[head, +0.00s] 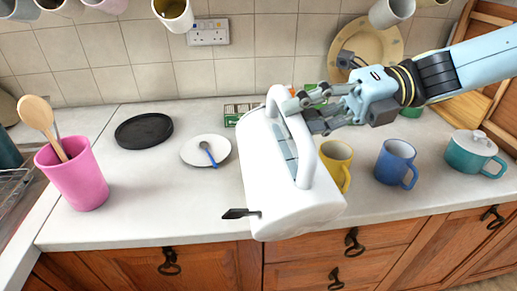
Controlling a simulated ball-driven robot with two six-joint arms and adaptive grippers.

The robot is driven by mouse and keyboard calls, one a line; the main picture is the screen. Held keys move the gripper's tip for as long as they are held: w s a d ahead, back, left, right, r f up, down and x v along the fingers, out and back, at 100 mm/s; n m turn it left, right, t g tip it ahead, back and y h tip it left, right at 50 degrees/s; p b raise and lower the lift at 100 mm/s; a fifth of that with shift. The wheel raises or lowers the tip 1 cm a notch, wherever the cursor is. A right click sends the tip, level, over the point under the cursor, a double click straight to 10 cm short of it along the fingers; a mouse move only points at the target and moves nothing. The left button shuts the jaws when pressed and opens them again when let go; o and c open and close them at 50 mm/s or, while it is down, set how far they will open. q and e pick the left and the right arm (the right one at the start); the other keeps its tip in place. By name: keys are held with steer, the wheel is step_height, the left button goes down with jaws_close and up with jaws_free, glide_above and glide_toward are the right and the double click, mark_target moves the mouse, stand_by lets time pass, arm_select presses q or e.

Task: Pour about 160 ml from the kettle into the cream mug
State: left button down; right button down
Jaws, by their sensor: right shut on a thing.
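My right gripper (308,108) comes in from the right and is shut on the handle of the white kettle (268,190). The kettle is large in the middle of the head view, in front of the counter's edge in the picture. It looks tilted, with a bluish strip by the handle and a dark lever low on its left. I cannot make out its spout. A pale cream-looking mug (173,14) hangs at the top, partly cut off; I cannot tell whether it is the task's cream mug. The kettle hides part of the counter. My left gripper is not in view.
A yellow mug (336,160), a blue mug (394,162) and a teal lidded pot (470,152) stand to the right. A white saucer (192,151) with a blue spoon, a black round plate (143,130) and a pink utensil cup (76,178) stand left.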

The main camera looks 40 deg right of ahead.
mark_target(313, 155)
steer(key=shift+w+d+r, duration=0.15)
steer(key=shift+w+r, duration=0.2)
steer(key=shift+w, duration=0.15)
stand_by(0.6)
steer(key=shift+n+t, duration=0.4)
steer(key=shift+n, duration=0.5)
steer(key=s+f, duration=0.1)
steer(key=s+a+f, duration=0.1)
steer(key=s+f, duration=0.1)
steer(key=s, duration=0.1)
steer(key=shift+s+a+p, duration=0.1)
steer(key=shift+a+p, duration=0.2)
steer(key=shift+a, duration=0.05)
steer(key=shift+s+a+f+n, duration=0.2)
steer(key=shift+s+f+n, duration=0.25)
steer(key=shift+n, duration=0.05)
steer(key=shift+s+f, duration=0.1)
steer(key=shift+s, duration=0.15)
steer(key=shift+a+p, duration=0.1)
steer(key=shift+p, duration=0.25)
